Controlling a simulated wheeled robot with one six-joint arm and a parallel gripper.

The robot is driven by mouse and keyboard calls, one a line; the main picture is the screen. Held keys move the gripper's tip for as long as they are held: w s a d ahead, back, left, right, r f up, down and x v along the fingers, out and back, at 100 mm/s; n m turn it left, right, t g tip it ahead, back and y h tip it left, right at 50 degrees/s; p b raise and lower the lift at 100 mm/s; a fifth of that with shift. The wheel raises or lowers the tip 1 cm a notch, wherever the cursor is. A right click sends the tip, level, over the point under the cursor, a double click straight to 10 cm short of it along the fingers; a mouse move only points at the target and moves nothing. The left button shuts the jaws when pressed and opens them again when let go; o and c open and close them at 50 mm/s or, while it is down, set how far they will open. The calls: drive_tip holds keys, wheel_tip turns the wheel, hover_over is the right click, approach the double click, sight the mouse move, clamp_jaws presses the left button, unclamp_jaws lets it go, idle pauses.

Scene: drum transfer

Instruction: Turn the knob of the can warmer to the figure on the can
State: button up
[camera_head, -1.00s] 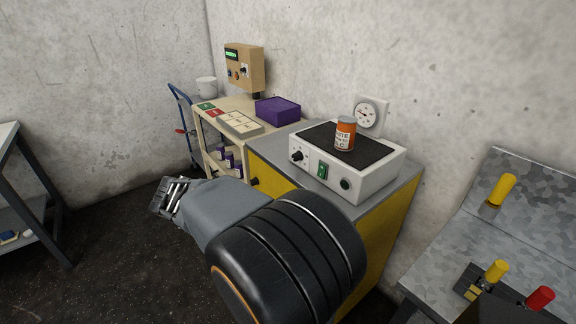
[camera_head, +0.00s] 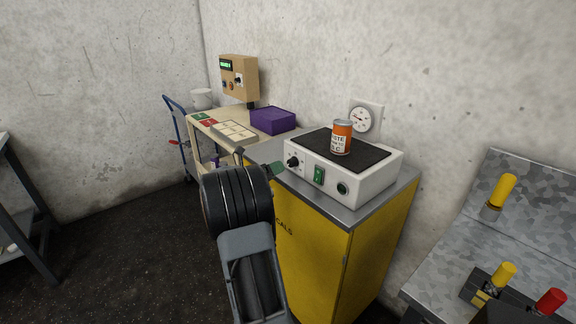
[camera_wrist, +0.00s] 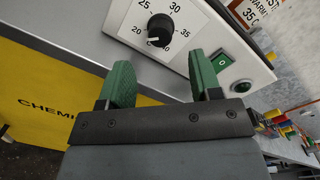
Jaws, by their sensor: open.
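The can warmer (camera_head: 325,185) is a white box with a black top, standing on a yellow cabinet. Its black knob (camera_head: 293,162) is at the left of the front face. In the wrist view the knob (camera_wrist: 161,28) sits within a scale from 20 to 40; its white mark looks to be toward the lower left, near 20. An orange can (camera_head: 342,138) stands upright on top; in the wrist view its cut-off label (camera_wrist: 265,12) reads 35 C. My gripper (camera_head: 258,160) is open and empty, its green fingers (camera_wrist: 163,75) in front of the knob, apart from it.
A green switch (camera_head: 319,174) and a round green button (camera_head: 342,188) sit right of the knob. A purple box (camera_head: 273,121) and a control box (camera_head: 239,78) are on the bench to the left. A workbench with coloured handles (camera_head: 505,190) stands at right.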

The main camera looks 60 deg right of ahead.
sight(289, 164)
drive_tip(key=x, duration=0.7)
drive_tip(key=shift+c, duration=0.2)
drive_tip(key=c, duration=0.9)
drive_tip(key=shift+a+f, duration=0.1)
